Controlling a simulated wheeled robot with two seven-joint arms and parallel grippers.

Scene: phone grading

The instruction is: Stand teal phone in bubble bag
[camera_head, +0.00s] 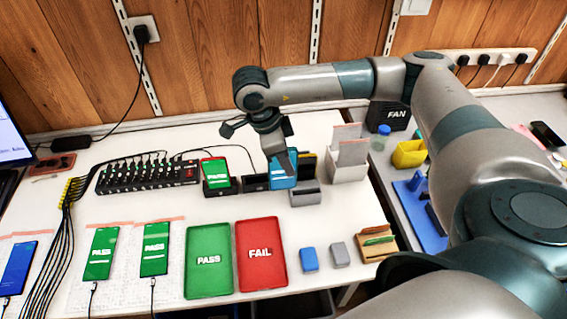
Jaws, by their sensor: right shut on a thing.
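The teal phone (282,180) stands upright at the back middle of the white table, beside a black stand. My right gripper (281,163) reaches down from above and is shut on the phone's upper part, which it partly hides. I cannot tell whether the phone touches the stand. Pale bubble bags (352,152) with pinkish top strips stand in a white holder (347,174) to the right of the phone. My left gripper is out of view.
A green-screen phone (215,170) stands in a dock left of the gripper. A grey block (305,197) is close in front. Green PASS (208,285) and red FAIL (262,278) trays lie nearer. Several phones lie on pale sheets at left. A black hub (150,177) trails cables.

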